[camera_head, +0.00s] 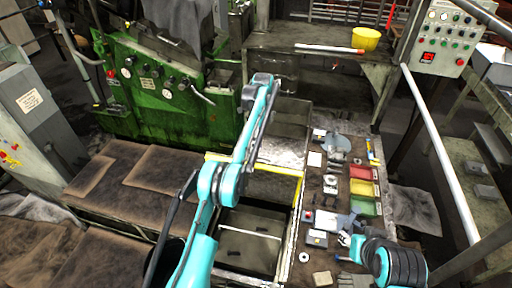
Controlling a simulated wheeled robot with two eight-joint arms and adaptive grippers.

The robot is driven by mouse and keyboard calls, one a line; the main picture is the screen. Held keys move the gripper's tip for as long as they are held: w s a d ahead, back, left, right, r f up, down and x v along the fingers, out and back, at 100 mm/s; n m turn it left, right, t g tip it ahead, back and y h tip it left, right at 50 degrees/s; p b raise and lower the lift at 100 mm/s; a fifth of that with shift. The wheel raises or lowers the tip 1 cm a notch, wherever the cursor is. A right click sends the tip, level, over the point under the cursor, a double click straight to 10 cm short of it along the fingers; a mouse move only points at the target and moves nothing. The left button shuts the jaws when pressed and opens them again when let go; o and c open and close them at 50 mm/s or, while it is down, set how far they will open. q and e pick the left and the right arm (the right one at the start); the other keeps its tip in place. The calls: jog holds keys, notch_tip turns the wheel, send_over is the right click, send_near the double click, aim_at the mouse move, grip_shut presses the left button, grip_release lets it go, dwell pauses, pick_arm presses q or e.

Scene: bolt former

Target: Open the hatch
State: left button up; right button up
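A yellow-edged panel (275,186) lies at the middle of the work area, partly behind my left arm; it may be the hatch, but I cannot tell for sure. Below it is a grey metal lid or recess (247,247) with a thin bar across it. My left arm reaches up from the bottom across the panel, and its gripper cannot be made out clearly around the arm's far end. My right arm is folded at the bottom right; its gripper is small and unclear, beside the tool-covered bench (325,260).
A green machine (165,90) with knobs and levers stands at the back left. Brown mats (145,185) cover the left side. Red, yellow and green trays (362,189) lie on the bench. A yellow bucket (366,39), a control box (446,40) and a pale rail (440,150) are at the right.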

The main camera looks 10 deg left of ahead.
pick_arm(q)
jog(key=shift+d+f, duration=0.1)
jog(key=shift+f, duration=0.1)
jog(key=shift+c, duration=1.6)
jog(key=shift+w, duration=0.15)
jog(key=shift+r, duration=0.15)
